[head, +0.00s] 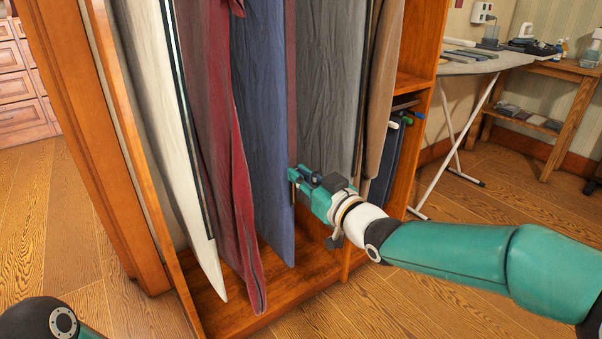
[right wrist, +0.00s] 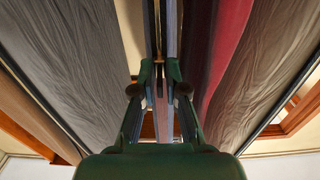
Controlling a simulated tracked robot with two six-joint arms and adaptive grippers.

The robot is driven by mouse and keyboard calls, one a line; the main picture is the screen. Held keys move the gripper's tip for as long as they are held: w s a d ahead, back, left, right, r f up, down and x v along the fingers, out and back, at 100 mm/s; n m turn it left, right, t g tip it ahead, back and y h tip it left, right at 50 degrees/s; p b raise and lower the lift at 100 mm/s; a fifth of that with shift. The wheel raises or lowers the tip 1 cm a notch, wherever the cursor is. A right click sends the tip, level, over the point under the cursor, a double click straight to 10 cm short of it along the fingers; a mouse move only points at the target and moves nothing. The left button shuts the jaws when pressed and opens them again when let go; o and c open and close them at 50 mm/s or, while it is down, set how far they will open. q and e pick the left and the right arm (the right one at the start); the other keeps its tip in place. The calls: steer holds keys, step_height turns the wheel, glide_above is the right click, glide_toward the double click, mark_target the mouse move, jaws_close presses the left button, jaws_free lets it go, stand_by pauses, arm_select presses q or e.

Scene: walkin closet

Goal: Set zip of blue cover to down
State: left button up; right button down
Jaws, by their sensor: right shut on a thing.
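The blue cover (head: 262,120) hangs in the wardrobe between a dark red cover and a grey cover. In the right wrist view it shows edge-on as a narrow bluish strip (right wrist: 173,30). My right gripper (head: 295,180) is at the blue cover's front edge, in its lower part. In the right wrist view my right gripper (right wrist: 159,80) has its fingertips close together around the zip line (right wrist: 158,45). It is shut on the zip there; the pull itself is mostly hidden between the fingers.
A white cover (head: 170,130) and the dark red cover (head: 215,150) hang to the left. The grey cover (head: 328,90) and a brown garment (head: 383,60) hang to the right. An ironing board (head: 465,65) stands at the right. The wooden floor in front is clear.

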arm_select(q)
steer(key=shift+f+b, duration=1.1)
steer(key=shift+f, duration=0.6)
arm_select(e)
steer(key=shift+f, duration=1.95)
steer(key=c, duration=1.3)
jaws_free()
steer(key=shift+c, duration=0.2)
glide_toward(292, 185)
steer(key=v, duration=0.5)
steer(key=shift+s+d, duration=0.1)
steer(key=shift+d, duration=0.05)
